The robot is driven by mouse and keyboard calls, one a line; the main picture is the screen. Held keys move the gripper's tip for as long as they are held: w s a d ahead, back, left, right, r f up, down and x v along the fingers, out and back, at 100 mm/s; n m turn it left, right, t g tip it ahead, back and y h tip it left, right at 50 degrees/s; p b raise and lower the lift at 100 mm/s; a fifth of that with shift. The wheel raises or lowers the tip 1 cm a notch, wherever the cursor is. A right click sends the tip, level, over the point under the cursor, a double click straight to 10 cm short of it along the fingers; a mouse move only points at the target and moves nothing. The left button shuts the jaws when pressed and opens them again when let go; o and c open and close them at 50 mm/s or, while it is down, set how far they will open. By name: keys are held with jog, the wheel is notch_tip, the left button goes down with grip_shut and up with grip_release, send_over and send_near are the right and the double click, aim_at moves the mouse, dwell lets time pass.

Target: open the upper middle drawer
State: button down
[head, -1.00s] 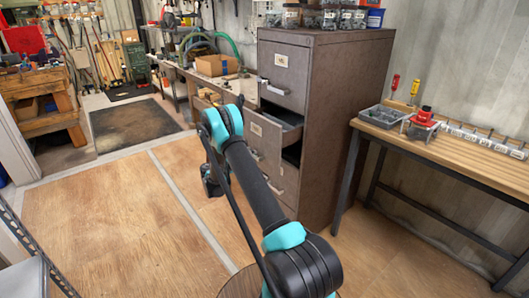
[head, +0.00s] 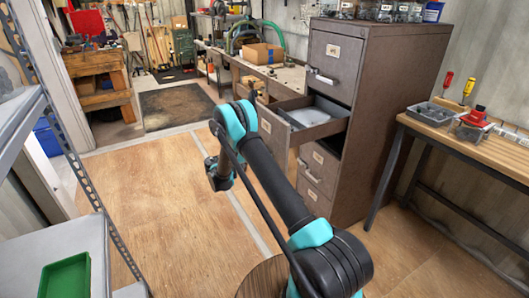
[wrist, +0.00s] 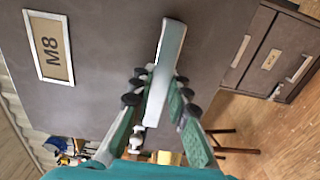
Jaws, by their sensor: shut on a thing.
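The brown filing cabinet (head: 385,120) stands upright in the head view. Its upper middle drawer (head: 318,116) is pulled well out, below the shut top drawer (head: 332,62), and a pale interior shows. In the wrist view the drawer's front (wrist: 105,60) bears an M8 label (wrist: 50,47). Its pale bar handle (wrist: 166,70) lies between the fingers of my gripper (wrist: 158,88), which is shut on it. In the head view my arm hides the handle and the fingers.
A workbench (head: 440,138) with trays and screwdrivers stands right of the cabinet. A metal shelf (head: 70,265) with a green bin (head: 65,277) is close at the left. The wooden floor (head: 150,200) between is clear. A cardboard box (head: 263,53) sits on the rear bench.

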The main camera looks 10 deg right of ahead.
jog(key=shift+a, duration=0.25)
jog(key=c, duration=1.4)
grip_release()
jog(key=shift+c, duration=0.2)
jog(key=v, duration=1.2)
jog(key=shift+s, duration=0.15)
